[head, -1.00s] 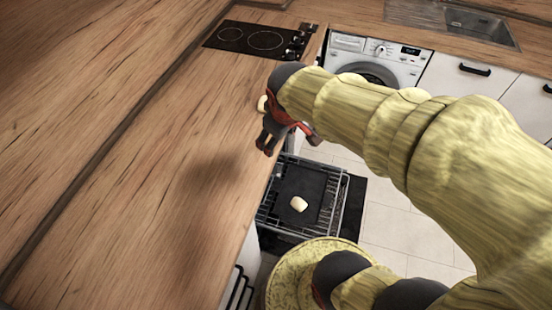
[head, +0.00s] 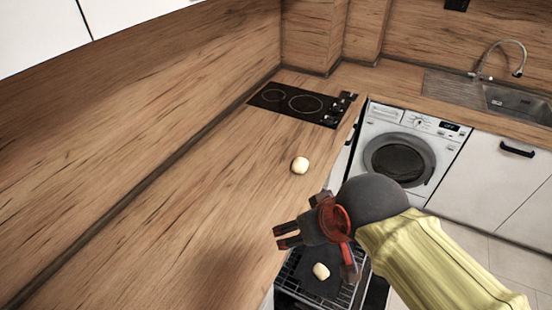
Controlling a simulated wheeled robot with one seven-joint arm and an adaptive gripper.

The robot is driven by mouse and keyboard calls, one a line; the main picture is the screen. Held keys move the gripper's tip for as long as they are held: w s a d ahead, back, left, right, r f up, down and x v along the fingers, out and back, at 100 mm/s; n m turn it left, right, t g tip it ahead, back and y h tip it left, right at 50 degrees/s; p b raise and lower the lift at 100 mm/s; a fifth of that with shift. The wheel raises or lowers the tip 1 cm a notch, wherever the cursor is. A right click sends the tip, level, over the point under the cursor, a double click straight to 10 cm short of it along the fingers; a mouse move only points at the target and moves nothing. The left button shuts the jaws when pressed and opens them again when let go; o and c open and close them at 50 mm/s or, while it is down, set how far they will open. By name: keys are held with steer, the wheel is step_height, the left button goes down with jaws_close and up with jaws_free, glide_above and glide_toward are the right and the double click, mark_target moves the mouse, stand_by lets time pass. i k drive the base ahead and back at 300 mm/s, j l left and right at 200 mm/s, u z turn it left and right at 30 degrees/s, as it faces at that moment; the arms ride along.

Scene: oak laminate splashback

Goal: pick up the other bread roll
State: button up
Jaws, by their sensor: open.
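One pale round bread roll (head: 300,165) lies on the wooden worktop (head: 215,165), near its front edge and in front of the hob. A second bread roll (head: 321,271) lies lower down, on a dark tray over a wire rack. My gripper (head: 314,257) is open, with nothing seen between its dark, red-trimmed fingers. In the picture it is below the worktop roll and just above the lower roll, apart from the worktop roll. Its height above the lower roll is hard to tell. My gripper and arm hide part of the rack.
The black hob (head: 300,103) is set in the worktop behind the roll. The wire rack (head: 292,286) sticks out below the worktop edge. A washing machine (head: 405,150) and white cabinets stand at the right, with a sink (head: 515,103) above. The left worktop is clear.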

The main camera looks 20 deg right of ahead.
mark_target(299, 166)
steer(key=k+l, duration=0.5)
steer(key=l, duration=0.65)
steer(key=k+l, duration=0.1)
steer(key=l, duration=0.6)
steer(key=i+l, duration=0.25)
steer(key=l, duration=0.15)
steer(key=i+l, duration=0.25)
steer(key=l, duration=0.2)
steer(key=i+l, duration=0.25)
steer(key=l, duration=0.15)
steer(key=i+l, duration=0.25)
steer(key=l, duration=0.2)
steer(key=u, duration=0.05)
